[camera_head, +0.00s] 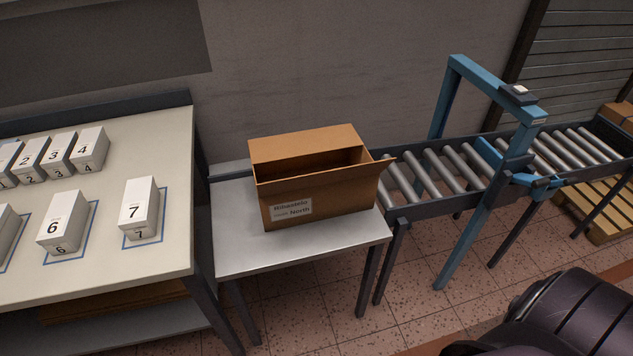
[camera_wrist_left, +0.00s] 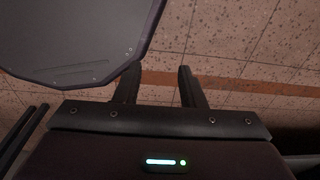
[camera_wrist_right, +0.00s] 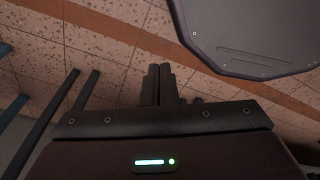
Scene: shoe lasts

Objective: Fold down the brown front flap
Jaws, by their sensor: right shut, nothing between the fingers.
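The brown cardboard box (camera_head: 345,200) stands on a small metal table in the head view, with a white label on its front face reading "North". A far top panel (camera_head: 305,143) lies behind the dark opening. The inside is mostly hidden. My left gripper (camera_wrist_left: 158,85) is open and empty over the floor. My right gripper (camera_wrist_right: 158,84) is shut and empty over the floor. Neither gripper shows in the head view; both are away from the box.
A roller conveyor (camera_head: 440,172) with a blue frame (camera_head: 452,110) stands right of the small table (camera_head: 300,249). A workbench (camera_head: 165,215) at left carries several numbered white blocks. A wall is behind. The floor in front is clear.

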